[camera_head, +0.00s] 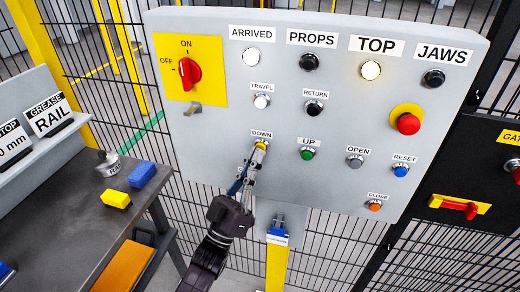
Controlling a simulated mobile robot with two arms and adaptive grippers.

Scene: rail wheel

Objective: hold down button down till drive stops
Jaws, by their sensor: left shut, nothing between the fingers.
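The DOWN button (261,145) is a small yellow button on the grey control panel (330,188), under its DOWN label. My left gripper (258,151) is shut and empty, with its fingertips right at the button and covering part of it. I cannot tell how far the button is pressed in. The ARRIVED lamp (252,57) and the TOP lamp (370,70) look bright white. The PROPS lamp (309,62) and the JAWS lamp (433,78) are dark. The drive itself is not in view. My right gripper is not in view.
Nearby are the green UP button (307,154), the white TRAVEL button (261,101), a red mushroom button (408,124) and the red ON/OFF switch (189,74). A workbench (60,190) with yellow and blue blocks stands at left. Black mesh fencing is behind the panel.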

